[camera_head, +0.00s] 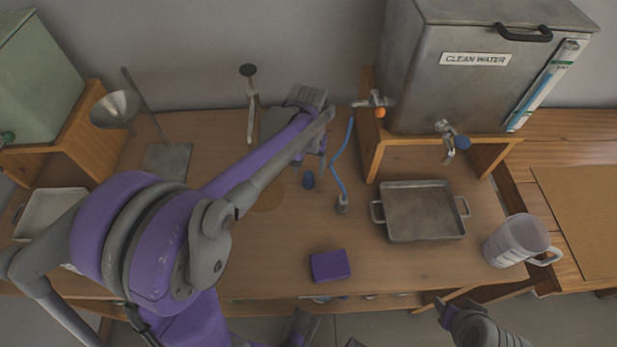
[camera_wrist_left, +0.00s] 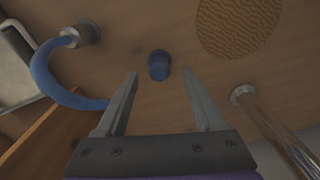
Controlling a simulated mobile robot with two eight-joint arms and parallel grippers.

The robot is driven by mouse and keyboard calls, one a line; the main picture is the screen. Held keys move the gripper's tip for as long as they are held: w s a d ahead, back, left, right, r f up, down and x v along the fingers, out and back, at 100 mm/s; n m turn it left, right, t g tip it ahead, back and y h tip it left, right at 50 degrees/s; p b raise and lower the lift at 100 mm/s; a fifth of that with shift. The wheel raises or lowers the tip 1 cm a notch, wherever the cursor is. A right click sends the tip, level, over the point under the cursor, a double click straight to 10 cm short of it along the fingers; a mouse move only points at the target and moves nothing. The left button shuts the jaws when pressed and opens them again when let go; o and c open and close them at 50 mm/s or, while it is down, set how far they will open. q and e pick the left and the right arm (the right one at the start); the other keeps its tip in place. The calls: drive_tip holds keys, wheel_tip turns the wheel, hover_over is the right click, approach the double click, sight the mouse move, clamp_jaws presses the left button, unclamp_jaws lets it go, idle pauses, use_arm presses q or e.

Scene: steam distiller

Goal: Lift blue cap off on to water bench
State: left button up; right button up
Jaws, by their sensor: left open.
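The small blue cap (camera_head: 308,180) stands on the wooden bench (camera_head: 400,262), left of the blue hose. In the left wrist view the cap (camera_wrist_left: 159,65) shows at the middle, between and just beyond my left gripper's fingertips. My left gripper (camera_wrist_left: 160,73) is open and its fingers are apart with nothing between them. In the head view it hangs above the cap, partly hidden by my purple and grey arm. I see grey parts of my own at the lower right edge of the head view, but no clear jaws of my right gripper.
A blue hose (camera_head: 337,165) with a grey end fitting (camera_head: 342,204) lies right of the cap. A metal pan (camera_head: 424,212), a jug (camera_head: 515,240) and the clean water tank (camera_head: 470,80) are to the right. A purple box (camera_head: 330,265) lies near the front edge.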

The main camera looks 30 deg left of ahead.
sight(308, 174)
use_arm(q)
wheel_tip(308, 174, down, 3)
drive_tip(key=shift+f, duration=0.15)
drive_tip(key=shift+c, duration=0.3)
clamp_jaws()
